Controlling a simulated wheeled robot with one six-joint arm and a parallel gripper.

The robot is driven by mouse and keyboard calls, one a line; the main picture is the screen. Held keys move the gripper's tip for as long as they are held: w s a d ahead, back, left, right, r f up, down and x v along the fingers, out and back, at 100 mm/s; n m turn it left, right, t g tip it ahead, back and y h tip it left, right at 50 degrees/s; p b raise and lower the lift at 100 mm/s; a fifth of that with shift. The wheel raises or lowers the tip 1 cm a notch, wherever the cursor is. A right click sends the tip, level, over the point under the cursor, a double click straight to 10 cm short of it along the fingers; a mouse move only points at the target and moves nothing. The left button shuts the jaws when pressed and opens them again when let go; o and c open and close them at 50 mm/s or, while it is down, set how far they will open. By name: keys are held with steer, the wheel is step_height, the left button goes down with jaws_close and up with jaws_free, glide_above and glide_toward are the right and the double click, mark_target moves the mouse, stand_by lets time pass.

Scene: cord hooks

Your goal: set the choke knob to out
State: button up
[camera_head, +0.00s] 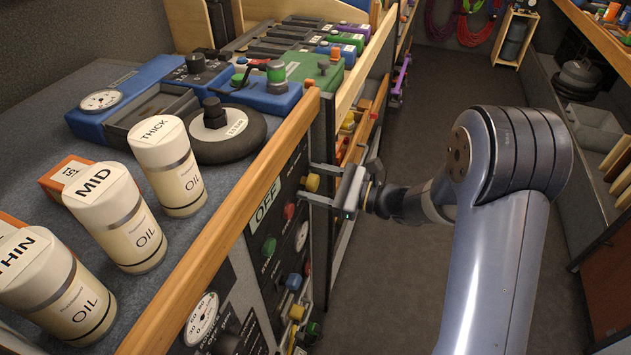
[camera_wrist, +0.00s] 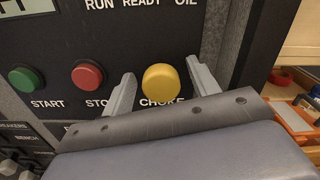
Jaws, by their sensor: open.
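The choke knob (camera_wrist: 161,82) is a round yellow knob on a dark panel, above the word CHOKE in the wrist view. In the head view the yellow knob (camera_head: 312,182) shows on the upright panel below the wooden edge. My gripper (camera_wrist: 163,85) is open, with one finger on each side of the knob. I cannot tell whether the fingers touch it; gaps show on both sides. In the head view my gripper (camera_head: 322,184) reaches the panel from the right. The knob's distance out from the panel is hard to judge.
A red STOP button (camera_wrist: 87,75) and a green START button (camera_wrist: 23,79) sit left of the knob. Oil bottles (camera_head: 168,167) stand on the bench top, behind a wooden edge (camera_head: 240,215). The aisle floor (camera_head: 395,280) is open.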

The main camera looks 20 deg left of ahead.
steer(key=shift+c, duration=0.3)
jaws_close()
steer(key=shift+s+d, duration=0.15)
steer(key=shift+d, duration=1.05)
steer(key=shift+o, duration=0.3)
jaws_free()
steer(key=shift+d, duration=0.15)
steer(key=d, duration=1)
steer(key=shift+s+d, duration=0.4)
steer(key=a, duration=0.9)
steer(key=w+a, duration=0.1)
steer(key=a, duration=0.3)
steer(key=shift+a, duration=0.25)
